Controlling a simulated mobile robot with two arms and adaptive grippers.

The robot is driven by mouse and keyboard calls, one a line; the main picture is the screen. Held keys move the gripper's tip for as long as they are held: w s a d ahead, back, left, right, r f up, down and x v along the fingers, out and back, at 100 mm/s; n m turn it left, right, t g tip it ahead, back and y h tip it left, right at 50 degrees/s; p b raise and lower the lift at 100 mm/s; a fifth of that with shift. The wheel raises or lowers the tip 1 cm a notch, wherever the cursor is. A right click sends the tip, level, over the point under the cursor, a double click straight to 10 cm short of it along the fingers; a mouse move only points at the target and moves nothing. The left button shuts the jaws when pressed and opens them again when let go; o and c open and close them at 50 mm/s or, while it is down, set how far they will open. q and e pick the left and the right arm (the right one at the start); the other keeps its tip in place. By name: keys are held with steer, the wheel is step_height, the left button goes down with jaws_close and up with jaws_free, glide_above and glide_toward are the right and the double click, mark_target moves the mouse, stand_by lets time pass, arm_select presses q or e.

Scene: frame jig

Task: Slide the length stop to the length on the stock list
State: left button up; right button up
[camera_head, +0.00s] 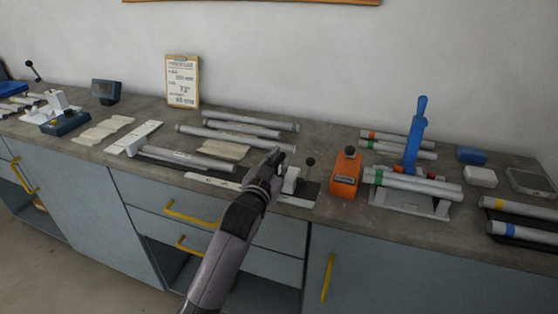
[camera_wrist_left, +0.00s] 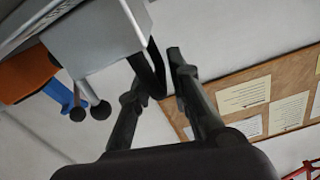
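The length stop (camera_head: 291,180) is a pale block on the rail (camera_head: 213,181) along the bench front, with a black-knobbed lever (camera_head: 309,162) beside it. My left gripper (camera_head: 272,160) is just left of the stop's block. In the left wrist view its fingers (camera_wrist_left: 160,68) stand apart, with a grey-white block (camera_wrist_left: 95,38) close beside the left finger; whether they touch is unclear. A black strip by that fingertip is hard to identify. The stock list (camera_head: 182,82) is a clipboard against the wall, with a large figure like 73. My right gripper is out of view.
Grey tubes (camera_head: 235,128) lie behind the rail, and one lies along it. An orange box (camera_head: 345,172) stands right of the stop. A blue-handled device (camera_head: 412,140) with tubes is further right. A corkboard (camera_wrist_left: 250,95) hangs on the wall.

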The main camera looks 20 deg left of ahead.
arm_select(q)
jaws_close()
stand_by(0.4)
steer(key=a+p, duration=0.1)
steer(key=a, duration=0.7)
steer(key=a+p, duration=0.1)
steer(key=a, duration=0.4)
steer(key=shift+w+p, duration=0.25)
steer(key=shift+p, duration=0.05)
steer(key=shift+r, duration=0.1)
steer(key=shift+o, duration=1.8)
jaws_free()
